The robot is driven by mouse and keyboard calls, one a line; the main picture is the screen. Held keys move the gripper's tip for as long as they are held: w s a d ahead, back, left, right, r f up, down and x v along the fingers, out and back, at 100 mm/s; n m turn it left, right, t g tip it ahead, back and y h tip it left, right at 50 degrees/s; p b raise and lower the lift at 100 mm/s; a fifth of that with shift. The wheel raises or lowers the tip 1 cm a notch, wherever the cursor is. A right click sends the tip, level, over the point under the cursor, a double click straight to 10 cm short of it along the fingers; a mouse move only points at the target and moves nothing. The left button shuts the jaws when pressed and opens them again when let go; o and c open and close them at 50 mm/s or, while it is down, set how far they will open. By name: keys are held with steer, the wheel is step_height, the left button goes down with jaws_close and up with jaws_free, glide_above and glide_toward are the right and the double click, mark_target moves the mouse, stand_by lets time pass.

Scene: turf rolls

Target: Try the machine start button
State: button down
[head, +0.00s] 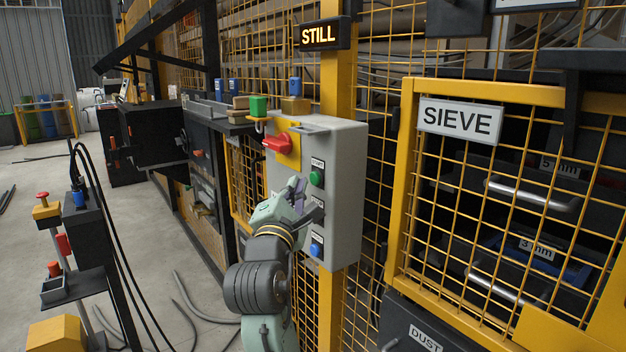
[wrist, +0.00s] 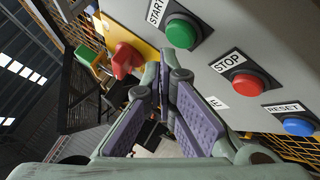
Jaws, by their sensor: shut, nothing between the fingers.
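A grey control box (head: 342,150) is fixed to a yellow post. Its green button (head: 317,178), labelled START, also shows in the wrist view (wrist: 181,33), at the upper right. Below it is a red STOP button (wrist: 247,86), hidden in the head view behind my gripper. A blue RESET button (head: 316,248) is lowest; it also shows in the wrist view (wrist: 298,125). My gripper (head: 297,184) is shut and empty in front of the box, left of the green button in the head view. Its purple-padded fingers (wrist: 167,66) appear apart from the green button.
A red rotary handle (head: 277,143) on a yellow plate sits at the box's upper left. A lit sign (head: 319,36) above reads STILL. Yellow mesh fencing and a SIEVE cabinet (head: 459,119) stand to the right. A cabled stand (head: 80,235) is at left; open floor lies between.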

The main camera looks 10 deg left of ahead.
stand_by(0.3)
steer(key=shift+w+d, duration=0.3)
steer(key=shift+w+d+p, duration=0.3)
steer(key=shift+p, duration=0.15)
stand_by(0.9)
steer(key=shift+s+a, duration=0.55)
steer(key=shift+s, duration=0.05)
steer(key=shift+s+a+p, duration=0.6)
steer(key=shift+s+a, duration=1.2)
